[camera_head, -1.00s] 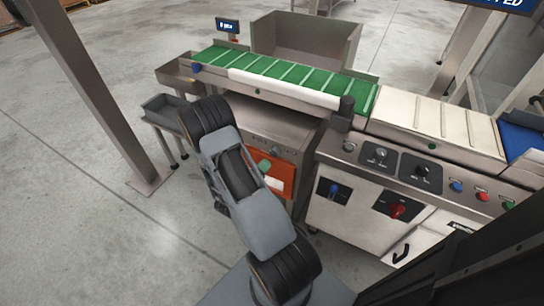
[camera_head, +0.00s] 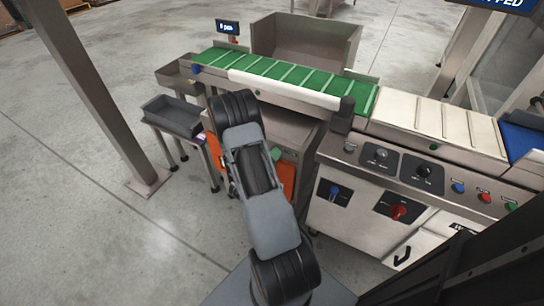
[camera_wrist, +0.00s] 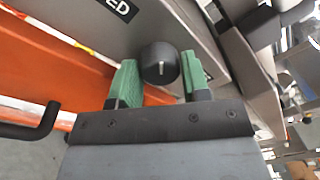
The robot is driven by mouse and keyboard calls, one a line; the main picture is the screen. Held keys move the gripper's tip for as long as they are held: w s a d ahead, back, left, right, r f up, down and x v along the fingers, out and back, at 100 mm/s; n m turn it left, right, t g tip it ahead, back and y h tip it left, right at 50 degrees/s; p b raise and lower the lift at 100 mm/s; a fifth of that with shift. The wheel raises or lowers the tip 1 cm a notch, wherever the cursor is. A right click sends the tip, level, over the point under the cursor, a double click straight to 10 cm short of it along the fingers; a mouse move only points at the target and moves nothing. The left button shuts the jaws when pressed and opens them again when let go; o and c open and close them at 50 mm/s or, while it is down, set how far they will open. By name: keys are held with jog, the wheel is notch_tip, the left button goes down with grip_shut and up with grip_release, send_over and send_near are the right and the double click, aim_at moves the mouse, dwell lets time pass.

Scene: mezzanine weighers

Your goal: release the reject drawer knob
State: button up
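A round black knob (camera_wrist: 160,64) with a pale mark shows in the wrist view, on or just in front of a grey panel. My gripper (camera_wrist: 160,82) has its two green fingertips on either side of the knob. The fingers are spread, with a narrow gap visible by the right one; whether the left one touches cannot be told. An orange drawer-like part (camera_wrist: 60,65) fills the left of the wrist view; its orange front (camera_head: 287,178) shows in the head view, partly behind my arm. There my arm hides the knob and most of my gripper (camera_head: 275,153).
A black bar handle (camera_wrist: 30,124) is at the lower left of the wrist view. A grey tray on a stand (camera_head: 175,115) is left of my arm. The green conveyor (camera_head: 285,72) runs behind, and a control panel (camera_head: 395,170) is at right.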

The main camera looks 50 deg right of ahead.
jog(key=c, duration=0.5)
jog(key=shift+m, duration=0.4)
jog(key=m+b, duration=0.4)
jog(key=m, duration=0.4)
jog(key=m+t+y+b, duration=0.1)
jog(key=m+b, duration=0.4)
jog(key=m, duration=0.3)
jog(key=shift+s, duration=0.1)
jog(key=shift+m, duration=0.3)
jog(key=o, duration=0.6)
